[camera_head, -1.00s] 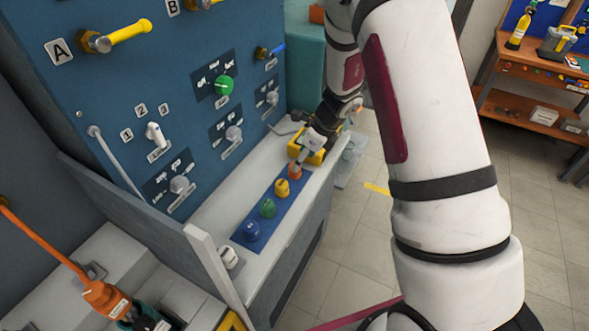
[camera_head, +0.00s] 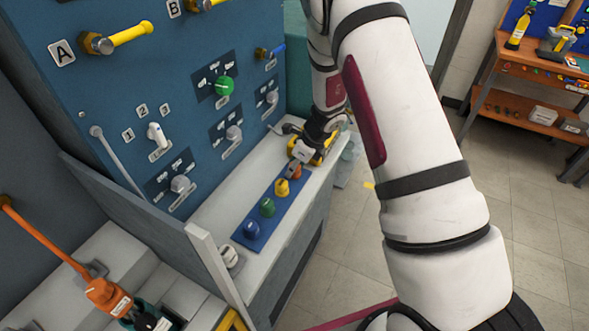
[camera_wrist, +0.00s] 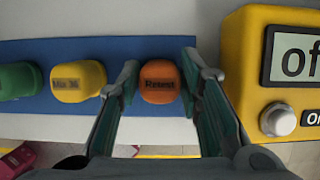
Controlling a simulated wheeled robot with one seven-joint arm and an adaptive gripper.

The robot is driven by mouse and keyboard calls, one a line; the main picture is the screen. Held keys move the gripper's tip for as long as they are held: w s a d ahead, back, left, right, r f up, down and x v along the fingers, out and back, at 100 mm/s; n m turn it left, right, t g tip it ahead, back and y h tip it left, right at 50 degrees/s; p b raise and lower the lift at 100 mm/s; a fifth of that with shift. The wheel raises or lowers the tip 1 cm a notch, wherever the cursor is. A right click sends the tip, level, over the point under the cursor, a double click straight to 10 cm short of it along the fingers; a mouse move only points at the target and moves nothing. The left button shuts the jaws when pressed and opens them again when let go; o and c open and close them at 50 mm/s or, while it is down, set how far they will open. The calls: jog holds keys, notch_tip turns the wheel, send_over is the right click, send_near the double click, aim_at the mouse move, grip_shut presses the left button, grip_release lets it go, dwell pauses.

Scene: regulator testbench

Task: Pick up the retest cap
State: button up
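The retest cap is an orange rounded cap with a dark label (camera_wrist: 159,82), at the right end of a blue strip (camera_wrist: 120,104) in the wrist view. In the head view the cap (camera_head: 297,172) is partly hidden by my gripper (camera_head: 299,160). My gripper, also in the wrist view (camera_wrist: 159,80), is open, with one finger on each side of the cap. A gap shows between the cap and each finger. The cap still sits on the strip.
A yellow cap (camera_wrist: 78,81) stands close left of my left finger, then a green cap (camera_wrist: 18,80); a blue cap (camera_head: 251,229) is at the strip's near end. A yellow device with a display (camera_wrist: 275,75) stands close right. The blue panel (camera_head: 120,90) rises behind the ledge.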

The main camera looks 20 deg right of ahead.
notch_tip(320, 180, up, 10)
jog(key=shift+r, duration=0.1)
dwell(0.6)
